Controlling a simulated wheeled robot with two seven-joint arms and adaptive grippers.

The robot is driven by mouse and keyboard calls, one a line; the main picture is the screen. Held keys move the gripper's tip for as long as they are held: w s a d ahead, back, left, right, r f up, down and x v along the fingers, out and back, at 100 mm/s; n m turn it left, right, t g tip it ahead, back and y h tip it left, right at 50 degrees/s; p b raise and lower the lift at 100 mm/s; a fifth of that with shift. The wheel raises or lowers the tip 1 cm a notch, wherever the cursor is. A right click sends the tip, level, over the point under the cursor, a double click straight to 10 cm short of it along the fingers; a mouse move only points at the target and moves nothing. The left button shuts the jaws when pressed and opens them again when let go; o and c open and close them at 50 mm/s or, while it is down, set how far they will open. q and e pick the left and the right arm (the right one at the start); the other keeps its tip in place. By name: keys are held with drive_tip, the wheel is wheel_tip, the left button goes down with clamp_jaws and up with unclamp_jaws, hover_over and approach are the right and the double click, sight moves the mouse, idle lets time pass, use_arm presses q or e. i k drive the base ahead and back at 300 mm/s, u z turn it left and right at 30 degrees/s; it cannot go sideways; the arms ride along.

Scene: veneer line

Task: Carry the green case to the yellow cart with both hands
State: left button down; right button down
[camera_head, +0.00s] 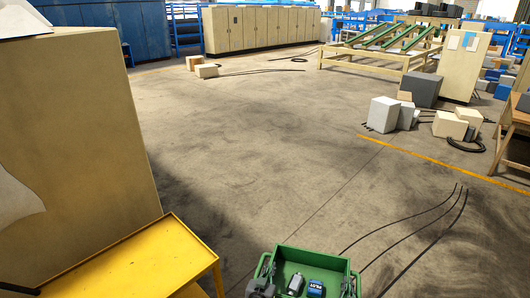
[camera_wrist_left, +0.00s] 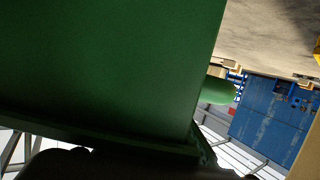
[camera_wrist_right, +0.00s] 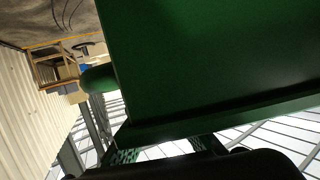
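The green case (camera_head: 318,262) is an open-topped box at the bottom edge of the head view, with a grey item and a blue item inside. Its walls fill much of the left wrist view (camera_wrist_left: 100,65) and the right wrist view (camera_wrist_right: 210,55). My left gripper (camera_head: 262,287) is at its left handle and my right gripper (camera_head: 353,287) at its right handle. Both appear shut on the case, though their fingertips are mostly hidden. No support shows under the case. The yellow cart (camera_head: 150,262) stands at the lower left, apart from the case.
A large beige cabinet (camera_head: 75,130) stands behind the cart at the left. Dark cables (camera_head: 410,222) lie on the floor right of the case. Grey and beige boxes (camera_head: 383,114) stand farther off at the right. The middle floor is clear.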

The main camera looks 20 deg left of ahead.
sight(128, 277)
drive_tip(key=u, duration=0.5)
drive_tip(key=i, duration=0.4)
drive_tip(key=u, duration=1.1)
drive_tip(key=i, duration=0.6)
drive_tip(key=u, duration=0.5)
